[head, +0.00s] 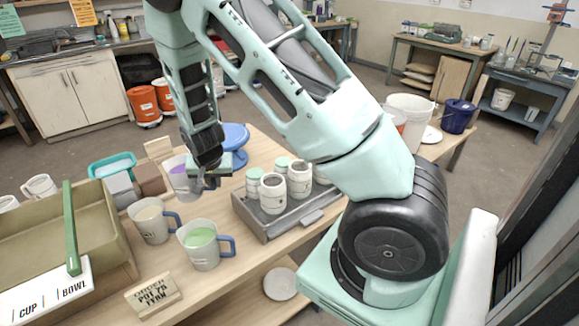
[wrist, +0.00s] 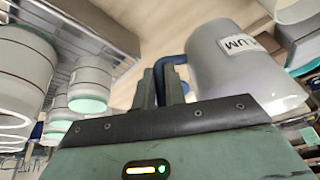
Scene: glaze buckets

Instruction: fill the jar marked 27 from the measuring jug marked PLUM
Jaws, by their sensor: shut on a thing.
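The measuring jug marked PLUM (wrist: 215,65) fills the right of the wrist view, its label partly cut by the angle. In the head view the jug (head: 179,180) shows purple glaze at its top, behind two other jugs. My gripper (wrist: 165,85) is shut on its blue handle; in the head view my gripper (head: 207,180) is at the jug's right side. I cannot tell whether the jug's base touches the table. Several pale jars stand on a grey tray (head: 268,234) to the right, including two open ones (head: 272,195) (head: 300,181). The mark 27 is not readable on any jar.
A grey jug (head: 148,221) and a jug with green glaze (head: 201,256) stand in front. An order sign (head: 153,295) is at the table's front edge. A blue round stand (head: 236,136) is behind my gripper. A large olive tray (head: 110,243) fills the left.

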